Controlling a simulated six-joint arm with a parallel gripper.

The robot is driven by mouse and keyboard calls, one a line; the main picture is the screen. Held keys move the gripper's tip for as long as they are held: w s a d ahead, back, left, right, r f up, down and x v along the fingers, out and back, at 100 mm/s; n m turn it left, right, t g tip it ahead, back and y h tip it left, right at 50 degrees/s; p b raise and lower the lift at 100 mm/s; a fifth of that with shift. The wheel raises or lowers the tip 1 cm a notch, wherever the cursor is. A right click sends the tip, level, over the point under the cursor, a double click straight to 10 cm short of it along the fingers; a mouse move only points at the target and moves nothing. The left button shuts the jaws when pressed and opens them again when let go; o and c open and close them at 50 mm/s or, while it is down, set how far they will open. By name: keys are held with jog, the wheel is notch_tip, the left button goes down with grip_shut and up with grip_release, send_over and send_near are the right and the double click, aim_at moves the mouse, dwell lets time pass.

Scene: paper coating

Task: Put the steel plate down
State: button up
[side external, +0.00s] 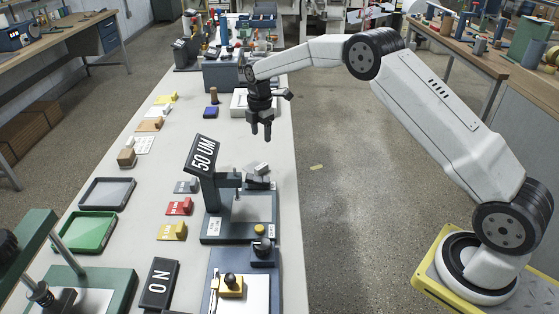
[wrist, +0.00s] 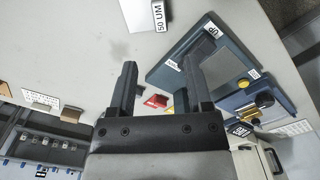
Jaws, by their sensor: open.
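My gripper (side external: 260,137) hangs fingers down above the white table, behind the dark sign reading 50 UM (side external: 202,156). In the wrist view my gripper (wrist: 160,80) has its fingers apart with nothing between them. I cannot tell for certain which thing is the steel plate. A grey plate with a block on it (side external: 187,187) lies left of the dark green stand (side external: 212,226). A grey metal-looking piece (side external: 257,182) is at the stand's upper part, below and apart from my gripper. The stand also shows in the wrist view (wrist: 163,81).
Red (side external: 179,207) and yellow (side external: 172,231) plates with blocks lie left of the stand. A blue-based device (side external: 214,258) stands in front. Grey (side external: 107,193) and green (side external: 92,232) trays are at left. A white box (side external: 239,104) is behind my gripper.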

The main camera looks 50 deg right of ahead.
jog(key=s+a+r+m+t, duration=0.1)
jog(key=s+a+m, duration=0.2)
jog(key=s+m, duration=0.6)
jog(key=s+a+r+m+t, duration=0.1)
jog(key=s+a+m, duration=0.2)
jog(key=s, duration=1.9)
jog(key=m, duration=0.5)
jog(key=shift+s+r+m+t, duration=0.3)
jog(key=shift+s+r+m, duration=0.05)
jog(key=shift+m, duration=0.05)
